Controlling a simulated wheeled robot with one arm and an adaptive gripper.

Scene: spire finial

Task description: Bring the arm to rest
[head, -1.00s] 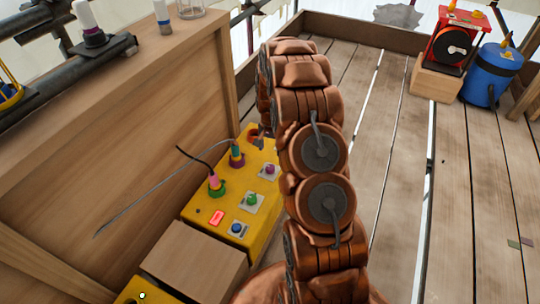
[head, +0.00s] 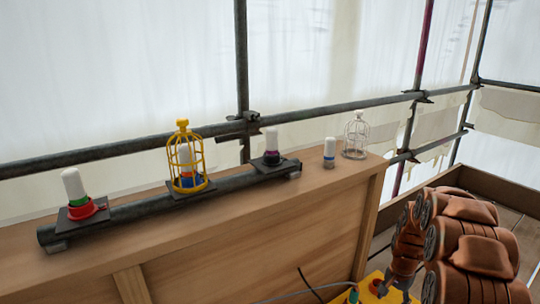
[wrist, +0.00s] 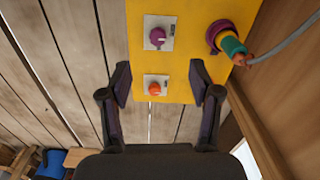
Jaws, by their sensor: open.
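My copper-coloured arm is folded at the lower right of the head view, where I cannot make out the gripper's fingers. In the wrist view my gripper (wrist: 160,82) is open, with its two dark fingers apart and nothing between them. Beyond it is a yellow control box (wrist: 187,70). The box has a purple knob (wrist: 157,37), an orange knob (wrist: 155,88) near the gap between the fingertips, and a purple and teal plug (wrist: 228,42) with a grey cable. I cannot tell that the fingers touch any of these.
A wooden parapet (head: 230,240) carries a dark pipe (head: 140,208) with white-capped pieces, one inside a yellow cage (head: 184,160). Scaffold poles run behind. A blue drum (wrist: 53,163) stands on the planks.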

